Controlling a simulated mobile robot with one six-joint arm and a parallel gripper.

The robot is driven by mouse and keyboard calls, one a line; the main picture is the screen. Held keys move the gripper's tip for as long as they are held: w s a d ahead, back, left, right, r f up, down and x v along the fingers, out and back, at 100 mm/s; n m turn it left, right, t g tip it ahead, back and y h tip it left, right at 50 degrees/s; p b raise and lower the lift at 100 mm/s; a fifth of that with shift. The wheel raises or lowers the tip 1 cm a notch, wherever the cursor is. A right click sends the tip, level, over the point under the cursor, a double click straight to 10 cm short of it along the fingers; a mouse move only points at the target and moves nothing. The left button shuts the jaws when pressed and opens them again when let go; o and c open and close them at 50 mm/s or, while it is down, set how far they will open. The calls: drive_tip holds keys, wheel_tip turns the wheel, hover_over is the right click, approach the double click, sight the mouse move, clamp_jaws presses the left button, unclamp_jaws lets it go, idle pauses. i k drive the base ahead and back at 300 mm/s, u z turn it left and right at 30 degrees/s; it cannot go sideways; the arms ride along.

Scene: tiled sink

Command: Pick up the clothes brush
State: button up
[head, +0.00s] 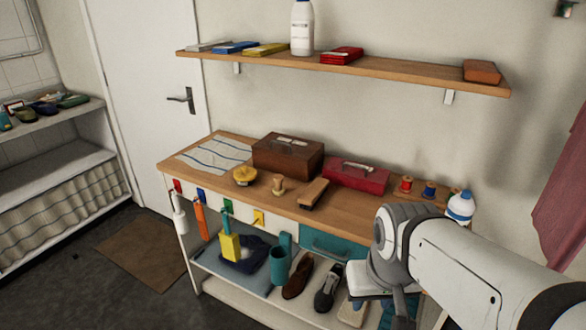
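What looks like the clothes brush (314,192), a wooden block with a darker underside, lies on the wooden worktop (225,185) near its front edge. It is left of the red box and in front of the brown box. My arm comes in from the lower right, and its wrist is in front of the bench's right end. My gripper (400,303) shows only partly at the bottom, below and right of the brush and apart from it. Its fingertips are not clear, so I cannot tell its opening.
A brown box (288,155), a red box (356,177), a small wooden-handled item (278,185) and a yellow round item (244,175) stand around the brush. Thread spools (406,185) and a blue-capped bottle (460,206) are at right. A wall shelf (410,74) hangs above.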

sight(309, 198)
drive_tip(key=u, duration=0.3)
drive_tip(key=i, duration=0.95)
drive_tip(key=z, duration=0.7)
drive_tip(key=k, duration=1.3)
drive_tip(key=u, duration=0.45)
drive_tip(key=i, duration=1.45)
drive_tip(key=u, duration=0.05)
